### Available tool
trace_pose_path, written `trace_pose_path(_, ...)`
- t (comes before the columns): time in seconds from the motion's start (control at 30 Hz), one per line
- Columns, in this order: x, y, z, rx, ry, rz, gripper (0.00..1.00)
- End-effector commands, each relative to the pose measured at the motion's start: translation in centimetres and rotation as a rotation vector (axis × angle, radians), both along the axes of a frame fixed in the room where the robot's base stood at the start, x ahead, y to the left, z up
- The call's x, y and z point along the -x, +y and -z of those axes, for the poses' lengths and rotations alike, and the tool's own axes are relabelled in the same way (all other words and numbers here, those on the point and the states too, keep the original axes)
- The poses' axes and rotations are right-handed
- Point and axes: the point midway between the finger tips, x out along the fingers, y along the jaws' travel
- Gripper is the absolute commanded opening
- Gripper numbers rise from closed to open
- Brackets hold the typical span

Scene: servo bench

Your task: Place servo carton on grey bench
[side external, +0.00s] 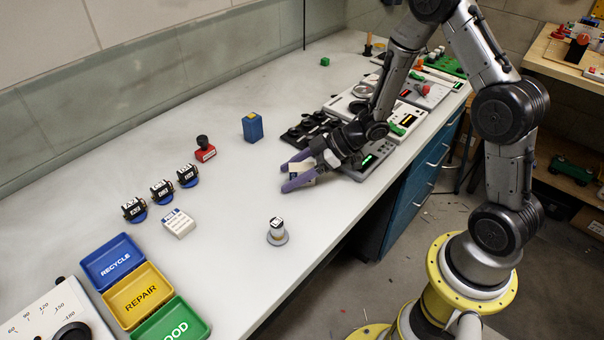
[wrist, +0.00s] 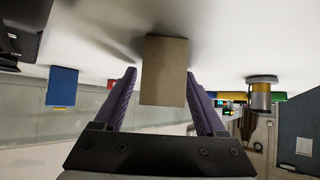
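A small pale carton (side external: 301,174), seemingly the servo carton, is between the purple fingers of my gripper (side external: 296,172) near the front edge of the grey bench (side external: 235,185). In the wrist view the carton shows a plain tan face (wrist: 165,70) and appears to rest on the bench surface (wrist: 225,40). The two fingers of my gripper (wrist: 161,72) are spread on either side of it, with narrow gaps visible between fingers and carton. The carton's label is mostly hidden by the fingers.
A blue box (side external: 252,127) and a red stamp (side external: 205,149) stand behind. Equipment (side external: 372,160) sits right. The bench middle is clear.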

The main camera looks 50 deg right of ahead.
Motion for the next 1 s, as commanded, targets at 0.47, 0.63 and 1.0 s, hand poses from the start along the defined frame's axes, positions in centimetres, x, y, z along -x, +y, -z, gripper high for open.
trace_pose_path(0.47, 0.0, 0.0, 0.0, 0.000, 0.000, 0.000, 0.00)
trace_pose_path(0.63, 0.0, 0.0, -0.1, -0.001, -0.001, 0.000, 0.00)
trace_pose_path(1.0, -0.1, -0.1, -2.6, 0.002, -0.007, -0.001, 0.00)
